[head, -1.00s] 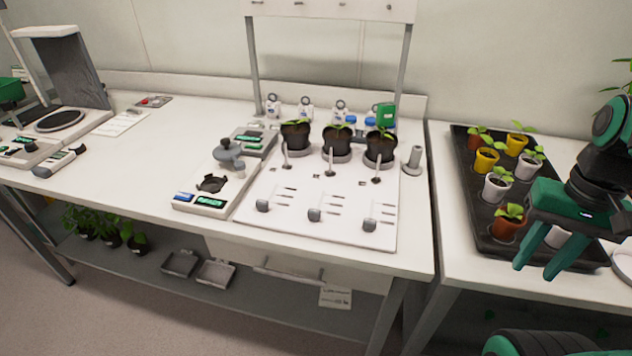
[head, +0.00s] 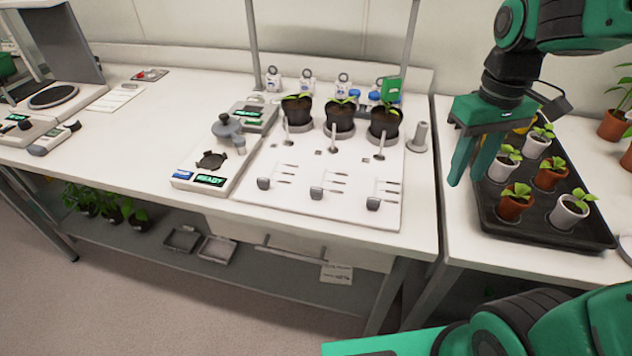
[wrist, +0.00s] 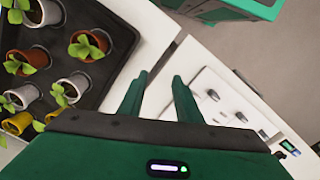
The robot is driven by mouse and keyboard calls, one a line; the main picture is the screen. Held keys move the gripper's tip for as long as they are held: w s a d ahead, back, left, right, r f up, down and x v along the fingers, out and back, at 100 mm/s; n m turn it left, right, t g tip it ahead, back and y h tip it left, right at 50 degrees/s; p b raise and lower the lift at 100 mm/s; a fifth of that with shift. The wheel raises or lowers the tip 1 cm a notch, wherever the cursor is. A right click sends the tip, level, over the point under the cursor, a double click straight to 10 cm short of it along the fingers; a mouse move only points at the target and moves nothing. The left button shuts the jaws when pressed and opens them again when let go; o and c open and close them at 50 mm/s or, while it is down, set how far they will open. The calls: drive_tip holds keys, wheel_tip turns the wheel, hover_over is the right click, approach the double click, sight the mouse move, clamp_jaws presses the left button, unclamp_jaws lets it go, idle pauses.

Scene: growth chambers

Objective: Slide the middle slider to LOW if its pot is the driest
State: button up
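A white slider panel (head: 270,212) lies on the bench in the head view. A probe-like stem stands before each pot; soil dryness cannot be told.
A black tray of potted seedlings (head: 497,222) is on the right-hand bench, close to my gripper. A grey cylinder (head: 420,137) stands right of the panel. A metal frame rises behind the pots. A device with a lit green display (head: 209,180) is left of the panel.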

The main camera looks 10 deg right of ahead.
drive_tip(key=w+a+r+n, duration=0.1)
drive_tip(key=w+a+n, duration=0.3)
drive_tip(key=a, duration=0.4)
drive_tip(key=w+a+n, duration=0.3)
drive_tip(key=w+a, duration=0.1)
drive_tip(key=a, duration=0.3)
drive_tip(key=n, duration=0.5)
approach(316, 188)
wheel_tip(316, 188, down, 9)
drive_tip(key=shift+d+r, duration=0.15)
clamp_jaws()
